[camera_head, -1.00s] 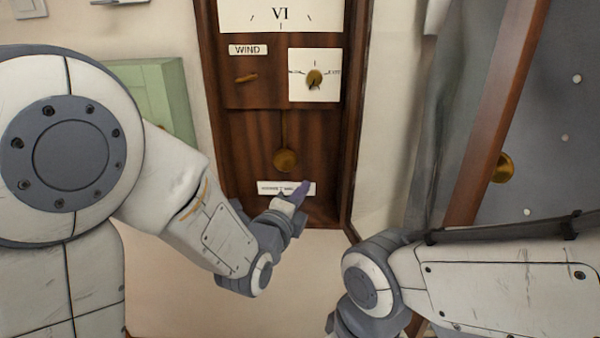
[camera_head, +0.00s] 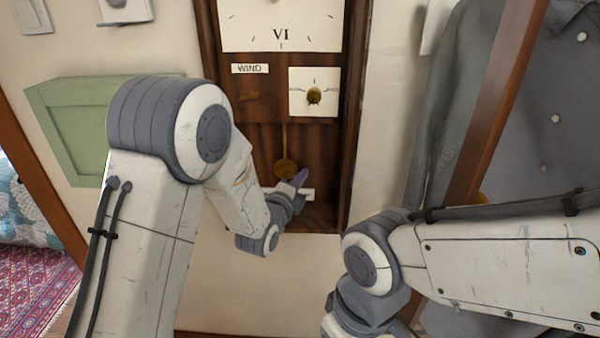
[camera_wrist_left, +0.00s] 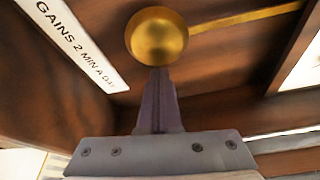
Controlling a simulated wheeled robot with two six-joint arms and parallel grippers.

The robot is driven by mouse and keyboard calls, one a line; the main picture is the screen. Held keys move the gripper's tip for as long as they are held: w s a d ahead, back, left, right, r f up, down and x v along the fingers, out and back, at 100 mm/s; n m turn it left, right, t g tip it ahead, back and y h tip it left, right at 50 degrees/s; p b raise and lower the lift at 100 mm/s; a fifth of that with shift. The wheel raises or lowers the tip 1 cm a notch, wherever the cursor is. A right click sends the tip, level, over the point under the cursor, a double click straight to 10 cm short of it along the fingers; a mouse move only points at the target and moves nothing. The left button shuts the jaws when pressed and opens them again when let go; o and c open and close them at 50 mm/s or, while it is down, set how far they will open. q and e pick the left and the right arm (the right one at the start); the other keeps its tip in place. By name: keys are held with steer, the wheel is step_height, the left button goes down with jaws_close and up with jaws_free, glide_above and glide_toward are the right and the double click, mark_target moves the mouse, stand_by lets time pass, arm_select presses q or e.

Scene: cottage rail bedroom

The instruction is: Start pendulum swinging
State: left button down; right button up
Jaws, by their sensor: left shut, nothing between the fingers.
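The pendulum is a brass bob (camera_head: 286,168) on a thin rod (camera_head: 285,136), hanging in the lower part of a dark wooden wall clock case (camera_head: 213,50). The bob also shows close in the left wrist view (camera_wrist_left: 157,36), with its rod running off to the right. My left gripper (camera_head: 301,178) is shut and empty, its purple fingertips at the lower right of the bob. In the wrist view the tips (camera_wrist_left: 158,75) reach the bob's edge; I cannot tell if they touch. My right gripper is out of view below the right arm.
A white label (camera_wrist_left: 72,40) reading "GAINS 2 MIN A DAY" is in the case below the bob. A green box (camera_head: 75,125) is left, a grey shirt (camera_head: 560,90) right.

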arm_select(q)
steer(key=shift+a, duration=0.15)
steer(key=a+m+b, duration=0.1)
steer(key=a, duration=0.1)
steer(key=a+m+b, duration=0.1)
steer(key=a, duration=0.1)
steer(key=shift+a+f+g+y, duration=0.1)
steer(key=shift+a+g+y, duration=0.15)
steer(key=shift+g+y, duration=0.05)
